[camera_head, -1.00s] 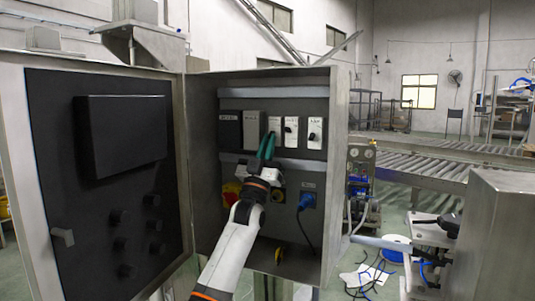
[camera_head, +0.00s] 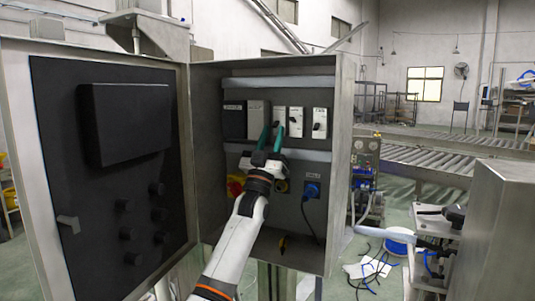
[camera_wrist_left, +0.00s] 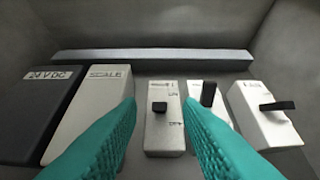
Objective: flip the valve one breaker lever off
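Three white breakers sit in a row inside the open cabinet; their small labels are too blurred to read for certain. The leftmost white breaker (camera_wrist_left: 164,135) has a small black lever (camera_wrist_left: 159,107), and is partly covered by my gripper in the head view. My left gripper (camera_head: 273,128) is open. In the left wrist view its teal fingers (camera_wrist_left: 159,100) stand on either side of this breaker's lever, with nothing held. The middle white breaker (camera_head: 296,122) and the right white breaker (camera_head: 320,122) have black levers too. My right gripper is not in view.
A black block (camera_head: 234,121) and a grey block marked SCALE (camera_wrist_left: 92,106) sit left of the breakers. Below are a red-yellow knob (camera_head: 235,186) and a blue plug (camera_head: 311,190) with a cable. The cabinet door (camera_head: 70,200) stands open at left, and the cabinet's side wall (camera_head: 342,170) bounds the right.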

